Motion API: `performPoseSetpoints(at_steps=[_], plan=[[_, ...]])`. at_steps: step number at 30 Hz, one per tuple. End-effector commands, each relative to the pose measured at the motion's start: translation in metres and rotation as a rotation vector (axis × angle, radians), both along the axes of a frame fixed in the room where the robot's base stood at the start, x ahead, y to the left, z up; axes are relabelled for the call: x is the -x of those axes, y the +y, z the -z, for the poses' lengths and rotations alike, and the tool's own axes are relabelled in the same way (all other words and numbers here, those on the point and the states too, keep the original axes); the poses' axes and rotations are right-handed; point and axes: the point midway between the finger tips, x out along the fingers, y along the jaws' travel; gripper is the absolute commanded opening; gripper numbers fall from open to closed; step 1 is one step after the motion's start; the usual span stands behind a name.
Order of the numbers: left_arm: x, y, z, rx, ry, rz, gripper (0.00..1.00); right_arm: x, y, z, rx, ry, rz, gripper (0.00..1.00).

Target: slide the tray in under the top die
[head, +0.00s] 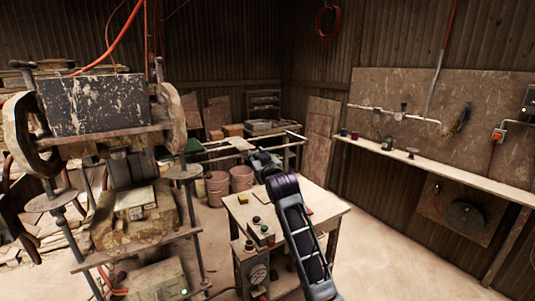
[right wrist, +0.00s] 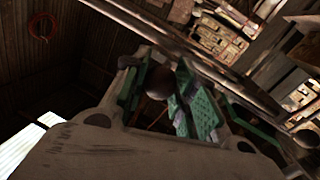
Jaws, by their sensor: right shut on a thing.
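The press stands at the left of the head view; a dark, scratched block (head: 97,104) forms its upper part. I cannot clearly make out the top die beneath it. A tan block (head: 158,222) with lighter pieces on it sits lower in the press. My right gripper (head: 236,146) is to the right of the press, by a pair of metal rails (head: 292,135). In the right wrist view, its green-padded fingers (right wrist: 170,95) are shut around a round brown knob (right wrist: 158,82). The tray cannot be told apart with certainty. My left gripper is out of view.
A bench (head: 327,208) with a control box (head: 254,268) stands at the front middle. Pinkish buckets (head: 217,188) stand behind it. A long shelf (head: 440,168) runs along the right wall. The floor at the right is clear.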

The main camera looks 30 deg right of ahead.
Motion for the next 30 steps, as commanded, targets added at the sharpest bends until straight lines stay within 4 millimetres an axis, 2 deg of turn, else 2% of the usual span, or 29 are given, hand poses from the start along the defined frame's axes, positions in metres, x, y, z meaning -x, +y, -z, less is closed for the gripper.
performPoseSetpoints(at_steps=[1, 6, 12, 18, 29, 30], plan=[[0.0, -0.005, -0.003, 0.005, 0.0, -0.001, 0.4, 0.001, 0.013, -0.001, -0.003, 0.002, -0.006, 0.0], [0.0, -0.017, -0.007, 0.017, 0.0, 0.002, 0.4, 0.003, 0.045, 0.0, -0.003, 0.002, -0.005, 0.0], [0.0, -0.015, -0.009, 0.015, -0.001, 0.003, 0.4, 0.006, 0.072, 0.0, -0.003, 0.001, -0.004, 0.0], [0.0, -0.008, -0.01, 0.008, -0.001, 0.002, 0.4, 0.006, 0.084, 0.0, -0.001, 0.0, -0.002, 0.0], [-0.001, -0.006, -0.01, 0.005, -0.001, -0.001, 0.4, 0.007, 0.085, 0.0, 0.0, -0.001, -0.001, 0.0], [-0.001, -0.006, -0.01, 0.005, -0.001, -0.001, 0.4, 0.007, 0.085, 0.0, 0.0, -0.001, -0.001, 0.29]])
